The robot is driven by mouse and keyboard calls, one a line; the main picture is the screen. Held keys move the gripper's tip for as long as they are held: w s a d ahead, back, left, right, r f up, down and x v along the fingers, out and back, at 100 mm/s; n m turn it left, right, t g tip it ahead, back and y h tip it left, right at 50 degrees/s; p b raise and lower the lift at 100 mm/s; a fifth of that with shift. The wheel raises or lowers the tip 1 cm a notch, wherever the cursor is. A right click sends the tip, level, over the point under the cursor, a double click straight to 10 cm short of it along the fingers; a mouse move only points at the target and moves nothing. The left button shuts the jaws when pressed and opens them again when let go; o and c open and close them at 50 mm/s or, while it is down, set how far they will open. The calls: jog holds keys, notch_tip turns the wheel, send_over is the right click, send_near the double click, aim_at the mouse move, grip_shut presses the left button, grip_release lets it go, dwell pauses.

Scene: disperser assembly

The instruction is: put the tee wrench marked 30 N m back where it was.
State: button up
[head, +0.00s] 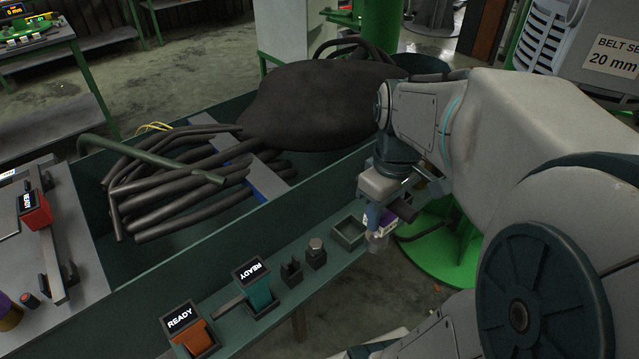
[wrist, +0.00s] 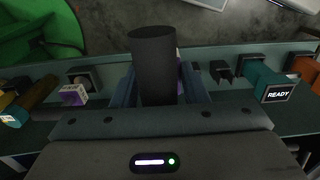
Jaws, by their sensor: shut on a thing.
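My gripper (head: 376,238) is low over the far right end of the green rail, and its fingers also show in the wrist view (wrist: 158,88). It is shut on the tee wrench, whose dark round bar (wrist: 153,60) stands between the blue fingers. In the head view a dark bar end (head: 402,211) sticks out by the fingers. I cannot read a 30 N m marking. An open square holder (head: 348,232) on the rail, just left of my gripper, looks empty. The wrench's lower end is hidden.
Along the rail stand a round-topped post (head: 316,254), a forked holder (head: 291,273), a teal READY tool (head: 262,293) and an orange READY tool (head: 190,335). A purple block with a white label (wrist: 73,95) sits left of my fingers. A bin of dark hoses (head: 180,190) lies behind.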

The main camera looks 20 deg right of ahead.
jog(key=w+f, duration=1)
jog(key=w, duration=0.1)
jog(key=shift+d+f+b, duration=0.15)
jog(key=shift+f+b, duration=0.2)
jog(key=shift+f, duration=0.2)
jog(key=o, duration=1.3)
jog(key=shift+r, duration=0.1)
